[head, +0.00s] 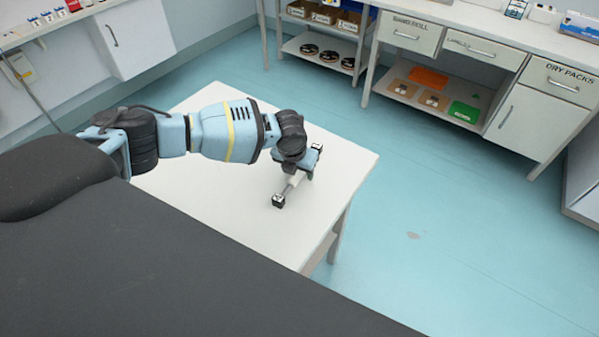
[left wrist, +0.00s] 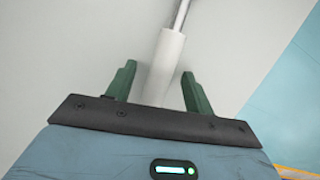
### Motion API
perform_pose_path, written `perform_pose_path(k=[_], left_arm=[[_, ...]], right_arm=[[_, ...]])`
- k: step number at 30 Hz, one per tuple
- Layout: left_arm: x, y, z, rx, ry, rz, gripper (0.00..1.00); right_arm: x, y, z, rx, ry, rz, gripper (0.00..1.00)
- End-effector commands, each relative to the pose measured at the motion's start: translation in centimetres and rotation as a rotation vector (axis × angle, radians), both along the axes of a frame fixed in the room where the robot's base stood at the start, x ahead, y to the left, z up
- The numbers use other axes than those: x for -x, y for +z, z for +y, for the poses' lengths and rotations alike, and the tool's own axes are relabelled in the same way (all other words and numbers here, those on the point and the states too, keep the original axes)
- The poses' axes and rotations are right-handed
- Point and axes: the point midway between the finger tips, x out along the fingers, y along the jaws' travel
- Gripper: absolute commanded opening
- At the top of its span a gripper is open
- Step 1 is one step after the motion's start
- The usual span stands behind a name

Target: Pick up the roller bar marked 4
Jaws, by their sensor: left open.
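The roller bar (head: 291,187) lies on the white table (head: 240,223), with dark end blocks that show pale faces. Its number is too small to read. My left gripper (head: 300,168) is over the bar, and my wrist hides part of it. In the left wrist view the bar's white sleeve (left wrist: 166,62) and a thin metal rod run up between the two green fingers of the left gripper (left wrist: 156,88). The fingers are apart, with a gap on each side of the sleeve. My right gripper is in neither view.
A counter with drawers (head: 470,47) stands at the back right, with orange and green items (head: 463,111) on its lower shelf. A shelf with dark reels (head: 330,55) stands at the back. The table's front right is bare, and the floor (head: 430,200) beyond is open.

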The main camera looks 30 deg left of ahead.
Motion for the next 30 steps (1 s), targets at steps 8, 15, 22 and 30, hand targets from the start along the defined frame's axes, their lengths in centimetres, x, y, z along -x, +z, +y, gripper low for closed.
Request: perform_pose_path(k=[8,15,22,30], left_arm=[[-0.07,-0.14,0.02,0.000,0.000,-0.001,0.50],[-0.06,-0.13,0.03,0.000,0.000,-0.001,0.19],[-0.06,-0.13,0.04,0.000,0.000,0.000,0.00],[-0.12,0.00,0.03,0.000,0.000,-0.002,0.00]], right_arm=[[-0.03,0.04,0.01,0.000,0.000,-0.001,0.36],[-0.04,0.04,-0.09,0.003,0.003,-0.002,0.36],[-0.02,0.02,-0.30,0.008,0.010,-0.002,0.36],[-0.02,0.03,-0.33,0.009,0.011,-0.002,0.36]])
